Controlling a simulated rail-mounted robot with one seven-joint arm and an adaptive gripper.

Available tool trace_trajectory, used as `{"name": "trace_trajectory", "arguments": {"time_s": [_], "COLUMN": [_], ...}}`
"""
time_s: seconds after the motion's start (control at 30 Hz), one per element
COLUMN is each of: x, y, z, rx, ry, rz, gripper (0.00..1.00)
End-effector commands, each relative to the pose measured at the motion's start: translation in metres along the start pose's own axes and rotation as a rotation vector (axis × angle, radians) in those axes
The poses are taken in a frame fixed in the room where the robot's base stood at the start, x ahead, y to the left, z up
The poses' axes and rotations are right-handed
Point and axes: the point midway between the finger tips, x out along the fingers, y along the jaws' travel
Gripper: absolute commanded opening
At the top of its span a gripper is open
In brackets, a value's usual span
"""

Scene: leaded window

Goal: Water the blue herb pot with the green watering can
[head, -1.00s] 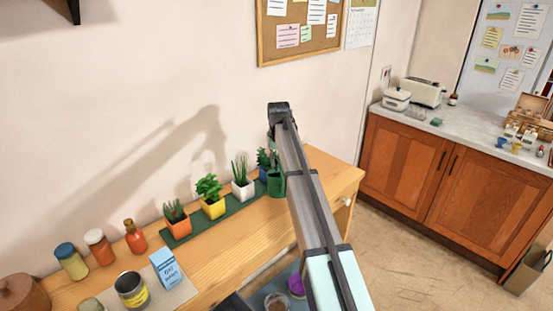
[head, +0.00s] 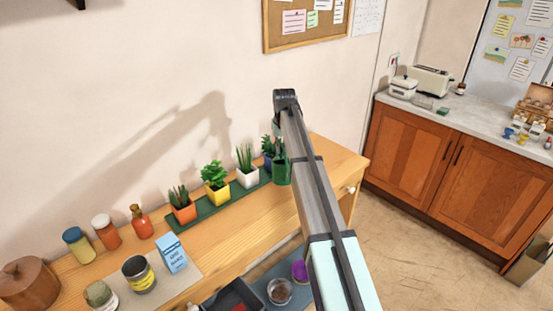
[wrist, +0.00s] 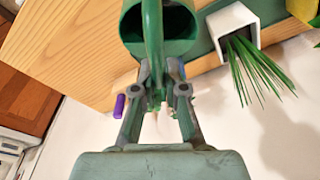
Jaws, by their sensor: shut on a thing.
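The green watering can (head: 282,172) is at the right end of the plant row in the head view, just right of the blue herb pot (head: 268,160), which it partly covers. In the wrist view the watering can (wrist: 160,48) fills the top middle, with its dark opening facing the camera. My gripper (wrist: 157,78) is shut on the can's upright green handle. In the head view my arm hides the gripper and part of the can. I cannot tell whether the can touches the table. The blue pot is not distinguishable in the wrist view.
White (head: 247,178), yellow (head: 217,195) and orange (head: 184,213) plant pots stand left on the green mat. Jars, a bottle, a tin and a blue carton (head: 171,254) are farther left. The wooden table (head: 335,160) is clear at its right end. The wall is close behind.

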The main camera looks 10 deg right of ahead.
Motion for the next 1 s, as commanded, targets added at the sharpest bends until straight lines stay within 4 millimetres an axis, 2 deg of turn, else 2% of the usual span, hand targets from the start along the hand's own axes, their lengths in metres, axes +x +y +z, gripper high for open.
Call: {"name": "trace_trajectory", "arguments": {"time_s": [1.0], "x": [-0.014], "y": [0.0], "z": [-0.012], "rx": [-0.001], "ry": [-0.106], "rz": [0.003], "gripper": [0.0]}}
